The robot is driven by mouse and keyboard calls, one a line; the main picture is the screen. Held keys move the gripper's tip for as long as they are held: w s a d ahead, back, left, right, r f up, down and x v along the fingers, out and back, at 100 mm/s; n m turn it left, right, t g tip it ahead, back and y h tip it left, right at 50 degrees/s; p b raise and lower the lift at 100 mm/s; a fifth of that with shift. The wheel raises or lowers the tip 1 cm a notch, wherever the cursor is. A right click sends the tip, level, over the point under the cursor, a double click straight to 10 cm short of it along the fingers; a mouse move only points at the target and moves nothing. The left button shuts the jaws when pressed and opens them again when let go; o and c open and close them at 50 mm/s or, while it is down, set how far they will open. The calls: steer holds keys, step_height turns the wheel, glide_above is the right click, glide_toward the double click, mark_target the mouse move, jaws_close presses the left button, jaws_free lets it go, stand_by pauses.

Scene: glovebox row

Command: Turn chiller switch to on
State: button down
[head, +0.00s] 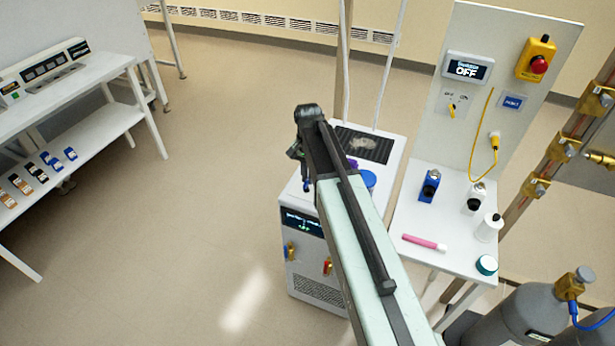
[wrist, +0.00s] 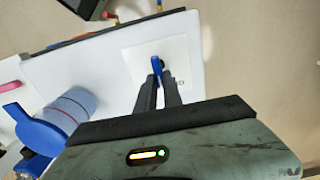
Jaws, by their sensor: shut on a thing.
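The chiller (head: 302,255) is a white cabinet below my arm in the head view, with a dark lit display (head: 301,222) on its front. In the wrist view, a small blue switch lever (wrist: 156,64) stands on a pale square plate (wrist: 140,62) on the white top. My gripper (wrist: 159,84) is shut on this lever, with one dark finger on each side. Lettering beside the lever is mostly hidden, so I cannot read its setting. In the head view my gripper (head: 303,172) is over the chiller's left side, and a bit of blue shows below it.
A blue-lidded container (wrist: 70,108) stands close to the left of my gripper in the wrist view. A dark tray (head: 364,145) lies on the chiller's back. A side table (head: 445,225) with bottles stands at right, gas cylinders (head: 525,310) at front right.

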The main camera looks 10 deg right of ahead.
steer(key=shift+m, duration=0.3)
steer(key=shift+s+d+m, duration=0.1)
steer(key=shift+m, duration=1.25)
steer(key=shift+s+d+m, duration=0.1)
steer(key=shift+m, duration=1.25)
steer(key=c, duration=1.5)
jaws_free()
step_height(320, 180, up, 8)
steer(key=p, duration=0.8)
